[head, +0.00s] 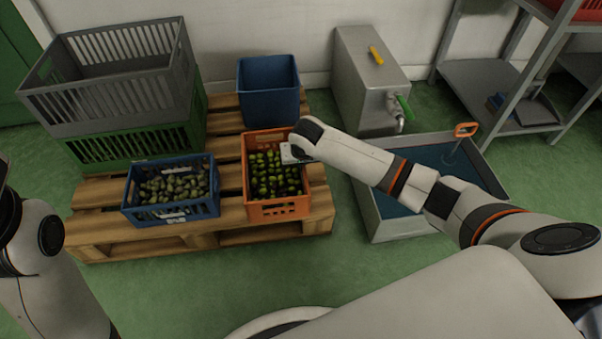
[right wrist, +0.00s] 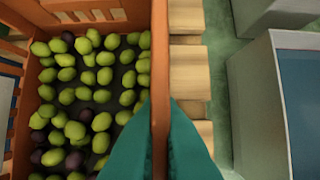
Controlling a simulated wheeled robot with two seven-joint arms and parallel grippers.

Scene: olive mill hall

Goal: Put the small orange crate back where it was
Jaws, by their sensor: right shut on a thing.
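The small orange crate (head: 278,208) stands on the right end of the wooden pallet, full of green and dark olives. In the right wrist view its side wall (right wrist: 159,60) runs up the middle of the picture. My right gripper (right wrist: 161,125) is shut on that right wall, with one teal finger inside over the olives and one outside. In the head view the right gripper (head: 297,152) is at the crate's right rim, its fingers mostly hidden by the hand. My left arm shows at the left edge, but its gripper is out of the picture.
The wooden pallet (head: 232,216) also bears a blue crate of olives (head: 140,214), a dark blue bin (head: 268,90) and stacked grey (head: 60,112) and green crates (head: 130,147). A metal tank (head: 362,85) and a water-filled trough (head: 375,222) stand to the right.

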